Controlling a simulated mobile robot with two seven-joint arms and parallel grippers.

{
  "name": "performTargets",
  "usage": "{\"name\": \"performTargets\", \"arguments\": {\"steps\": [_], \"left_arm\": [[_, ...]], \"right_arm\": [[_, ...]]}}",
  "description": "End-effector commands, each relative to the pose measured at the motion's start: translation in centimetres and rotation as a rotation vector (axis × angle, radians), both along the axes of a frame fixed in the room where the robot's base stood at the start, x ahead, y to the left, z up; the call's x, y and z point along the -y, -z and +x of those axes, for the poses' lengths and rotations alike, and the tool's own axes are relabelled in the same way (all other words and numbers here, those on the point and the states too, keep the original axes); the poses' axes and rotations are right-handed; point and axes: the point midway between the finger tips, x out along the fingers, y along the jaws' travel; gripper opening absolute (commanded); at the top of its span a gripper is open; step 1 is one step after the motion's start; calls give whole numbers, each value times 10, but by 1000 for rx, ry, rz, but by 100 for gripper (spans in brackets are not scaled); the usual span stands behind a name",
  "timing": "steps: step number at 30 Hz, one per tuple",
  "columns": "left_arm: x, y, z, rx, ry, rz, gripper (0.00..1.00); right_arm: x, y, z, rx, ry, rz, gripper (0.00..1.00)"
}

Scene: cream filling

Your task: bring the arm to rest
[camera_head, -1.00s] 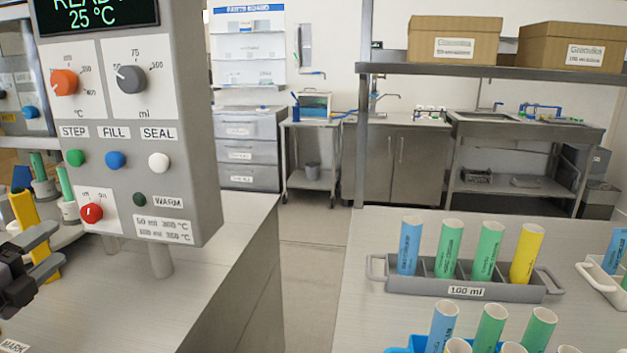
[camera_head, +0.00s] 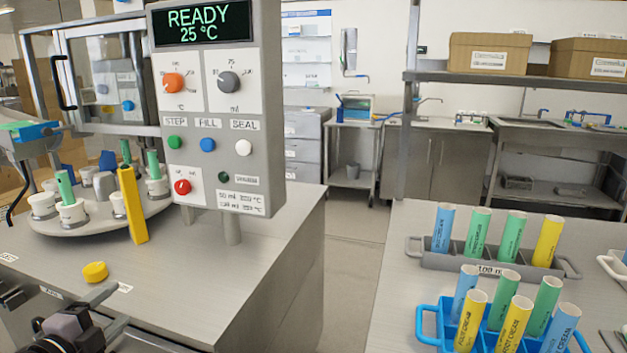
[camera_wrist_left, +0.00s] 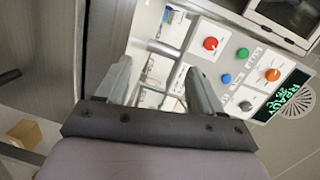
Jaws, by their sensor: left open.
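My left gripper (camera_head: 112,308) is low at the left front of the head view, over the near part of the machine's bench. Its two fingers are apart with nothing between them. In the left wrist view the open fingers (camera_wrist_left: 158,66) frame an empty gap, with the control panel (camera_wrist_left: 235,72) beyond to the right. A yellow tube (camera_head: 133,205), slightly tilted, is at the front edge of the round turntable (camera_head: 100,222), apart from the gripper. My right gripper is not in view.
A yellow round piece (camera_head: 95,271) lies on the bench close to the gripper. On the right table are a grey rack (camera_head: 480,262) and a blue rack (camera_head: 432,325) of tubes. A floor gap separates bench and table.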

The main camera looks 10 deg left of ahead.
Motion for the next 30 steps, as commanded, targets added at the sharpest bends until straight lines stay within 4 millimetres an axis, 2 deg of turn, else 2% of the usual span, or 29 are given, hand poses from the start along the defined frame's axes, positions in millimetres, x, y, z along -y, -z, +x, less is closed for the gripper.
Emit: {"name": "performTargets", "arguments": {"steps": [1, 5, 9, 12, 15, 18, 21, 24, 30], "left_arm": [[10, 23, -11, -42, -20, -93, 67], [43, 82, -42, -153, -79, -345, 67], [100, 138, -82, -281, -152, -644, 67], [147, 166, -110, -367, -206, -851, 67], [193, 183, -133, -440, -253, -1031, 67], [231, 190, -149, -493, -288, -1170, 67], [255, 193, -159, -528, -310, -1256, 67], [265, 194, -163, -542, -319, -1297, 67], [267, 195, -163, -545, -321, -1303, 67]], "right_arm": [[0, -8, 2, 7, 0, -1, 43], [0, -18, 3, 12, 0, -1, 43], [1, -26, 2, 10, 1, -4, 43], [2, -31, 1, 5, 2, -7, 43], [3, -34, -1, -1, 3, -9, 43], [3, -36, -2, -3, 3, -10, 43], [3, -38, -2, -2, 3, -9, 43], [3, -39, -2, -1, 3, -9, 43], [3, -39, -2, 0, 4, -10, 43]]}}
